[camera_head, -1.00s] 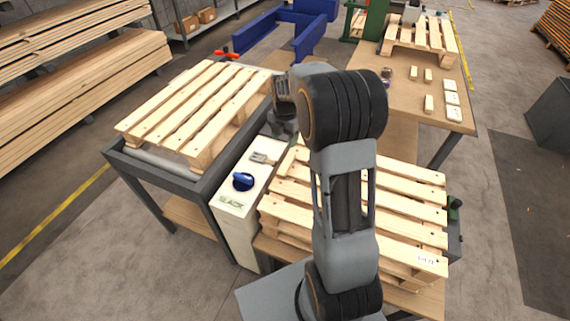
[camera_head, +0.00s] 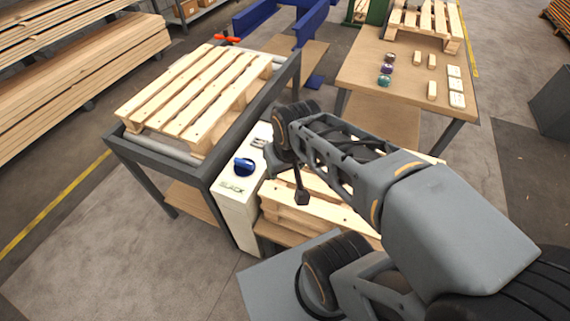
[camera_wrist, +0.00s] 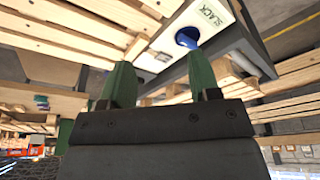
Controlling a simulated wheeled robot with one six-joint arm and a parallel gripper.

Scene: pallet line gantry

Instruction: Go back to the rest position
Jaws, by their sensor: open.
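My gripper (camera_wrist: 160,76) shows in the wrist view as two green fingers standing apart, with nothing held between them. In the head view my arm is folded across the right side, its wrist end above the edge of the stacked pallets (camera_head: 286,215), and the fingers cannot be made out clearly. A white box (camera_head: 238,212) marked SLACK, with a blue knob (camera_head: 244,166) on top, stands left of the wrist. The knob also shows in the wrist view (camera_wrist: 187,37), beyond the fingertips and apart from them.
A pallet (camera_head: 197,97) lies on a dark-framed roller table (camera_head: 150,162) at left. A wooden table (camera_head: 390,68) at the back right bears small blocks, coloured round items and another pallet. Blue frames (camera_head: 312,28) stand behind. Stacked planks (camera_head: 75,55) lie far left. Grey floor is open at front left.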

